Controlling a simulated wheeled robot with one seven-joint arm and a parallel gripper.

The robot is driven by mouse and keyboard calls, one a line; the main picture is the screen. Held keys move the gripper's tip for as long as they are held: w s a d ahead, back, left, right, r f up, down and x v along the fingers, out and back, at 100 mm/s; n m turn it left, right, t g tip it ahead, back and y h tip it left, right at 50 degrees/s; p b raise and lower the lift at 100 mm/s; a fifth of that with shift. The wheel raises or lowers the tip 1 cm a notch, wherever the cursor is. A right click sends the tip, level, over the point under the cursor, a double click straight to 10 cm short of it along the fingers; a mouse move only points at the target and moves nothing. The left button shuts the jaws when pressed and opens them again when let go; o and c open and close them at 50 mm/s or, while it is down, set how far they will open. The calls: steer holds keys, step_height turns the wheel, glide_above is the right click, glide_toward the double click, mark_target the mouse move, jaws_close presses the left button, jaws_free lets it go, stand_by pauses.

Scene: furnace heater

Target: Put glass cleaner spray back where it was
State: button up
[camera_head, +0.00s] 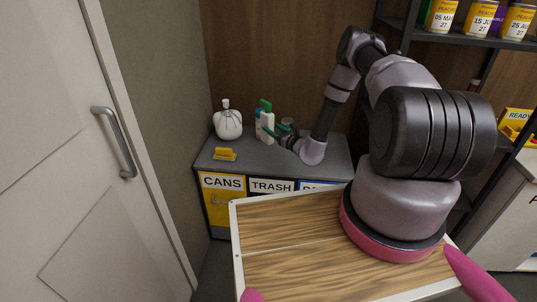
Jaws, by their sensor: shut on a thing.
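A white spray bottle with a green top (267,125), which looks like the glass cleaner spray, is upright at the grey counter (240,164), toward its back. The fingers are small in this view and partly overlap the bottle. I cannot tell whether the bottle's base touches the counter.
A blue bottle (258,121) stands close behind the spray bottle. A white round container (227,122) and a yellow object (224,154) are to the left. Bins labelled CANS (222,183) and TRASH (271,187) are below. A door (50,140) is at far left.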

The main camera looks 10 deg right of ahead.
mark_target(272, 139)
steer(key=f, duration=0.5)
steer(key=shift+w+a+f, duration=0.1)
steer(key=shift+w+a, duration=0.05)
steer(key=shift+a, duration=0.1)
steer(key=shift+f, duration=2.25)
steer(key=shift+f, duration=0.15)
steer(key=o, duration=0.7)
